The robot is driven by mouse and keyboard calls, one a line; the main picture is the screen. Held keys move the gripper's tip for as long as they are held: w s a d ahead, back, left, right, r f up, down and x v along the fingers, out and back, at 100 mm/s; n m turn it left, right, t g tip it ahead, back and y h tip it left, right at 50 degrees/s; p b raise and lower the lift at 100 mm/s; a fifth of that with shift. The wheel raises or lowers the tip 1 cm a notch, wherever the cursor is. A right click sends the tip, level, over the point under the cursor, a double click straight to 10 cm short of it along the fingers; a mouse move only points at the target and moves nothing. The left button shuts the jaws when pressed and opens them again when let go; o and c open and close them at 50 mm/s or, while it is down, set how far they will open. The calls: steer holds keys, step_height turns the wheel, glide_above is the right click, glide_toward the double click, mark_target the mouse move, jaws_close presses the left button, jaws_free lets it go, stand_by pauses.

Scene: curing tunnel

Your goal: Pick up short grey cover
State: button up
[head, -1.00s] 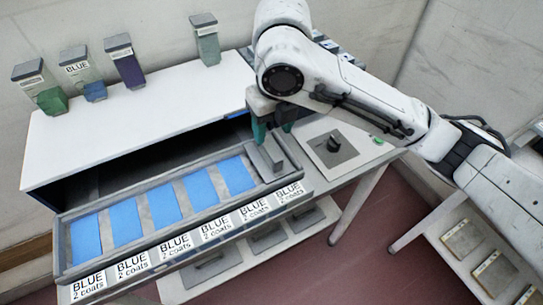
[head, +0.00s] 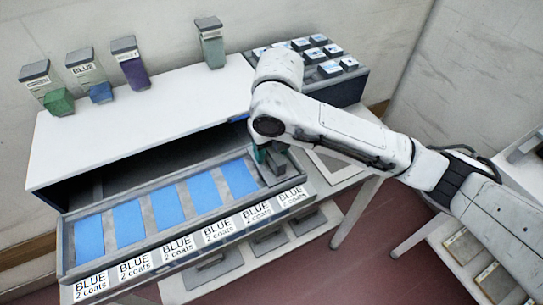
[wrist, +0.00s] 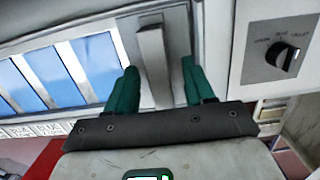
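The short grey cover (head: 287,173) sits at the right end of the long grey tray, beside the last blue strip. Its upright bar handle (wrist: 153,62) shows in the wrist view between my two green fingers. My gripper (head: 268,155) is low over the cover in the head view and partly hides it. In the wrist view my gripper (wrist: 160,85) is open, with one finger on each side of the bar. A gap shows on the right side; contact on the left is unclear.
The tray (head: 66,240) holds several blue strips, with "BLUE 2 coats" labels along its front. A white-topped cabinet (head: 150,115) stands behind with several capped jars. A knob panel (wrist: 282,50) lies to the right. A rack of grey blocks (head: 320,65) stands behind my arm.

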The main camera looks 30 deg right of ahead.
jaws_close()
steer(key=shift+r, duration=0.2)
stand_by(0.3)
steer(key=shift+r, duration=0.65)
steer(key=s+r, duration=0.1)
steer(key=r, duration=0.1)
steer(key=s+r, duration=0.1)
steer(key=r, duration=0.1)
steer(key=s+r, duration=0.2)
steer(key=r, duration=0.1)
steer(key=shift+a, duration=0.35)
steer(key=s+a+r+p, duration=0.2)
steer(key=s+r+p, duration=0.2)
steer(key=s, duration=0.5)
steer(key=shift+s+r+p, duration=0.2)
steer(key=shift+r+p, duration=0.1)
steer(key=shift+p, duration=0.05)
